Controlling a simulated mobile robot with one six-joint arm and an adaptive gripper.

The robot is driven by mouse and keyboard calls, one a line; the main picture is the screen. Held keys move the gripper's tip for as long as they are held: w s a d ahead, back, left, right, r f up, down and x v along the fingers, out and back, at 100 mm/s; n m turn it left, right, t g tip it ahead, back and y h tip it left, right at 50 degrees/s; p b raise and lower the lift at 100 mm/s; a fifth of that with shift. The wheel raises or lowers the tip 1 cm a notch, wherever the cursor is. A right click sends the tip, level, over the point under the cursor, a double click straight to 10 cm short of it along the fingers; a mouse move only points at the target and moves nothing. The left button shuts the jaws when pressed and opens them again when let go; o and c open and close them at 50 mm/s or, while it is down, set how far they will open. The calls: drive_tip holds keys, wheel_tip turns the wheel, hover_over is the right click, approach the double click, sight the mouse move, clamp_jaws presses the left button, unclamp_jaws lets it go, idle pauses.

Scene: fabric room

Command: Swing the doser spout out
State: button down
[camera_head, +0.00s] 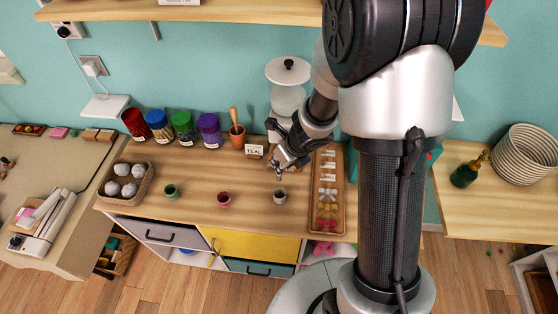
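The doser (287,98) looks to be the pale, partly clear canister with a white lid and black knob at the back of the wooden counter. My gripper (279,170) is in front of its lower part, pointing down and to the left. My gripper and forearm hide much of the doser's base. I cannot make out the spout clearly, nor whether my gripper touches it. The fingers are too small to tell whether they are open or shut. A small grey cup (280,196) stands on the counter just below my gripper.
Coloured jars (184,128) and a pestle pot (237,136) line the back.

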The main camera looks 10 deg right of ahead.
drive_tip(key=shift+d, duration=0.2)
idle(0.4)
drive_tip(key=c, duration=1.4)
unclamp_jaws()
drive_tip(key=shift+r, duration=0.15)
drive_tip(key=v, duration=1.1)
drive_tip(key=shift+s+d+r, duration=0.1)
drive_tip(key=shift+r, duration=0.25)
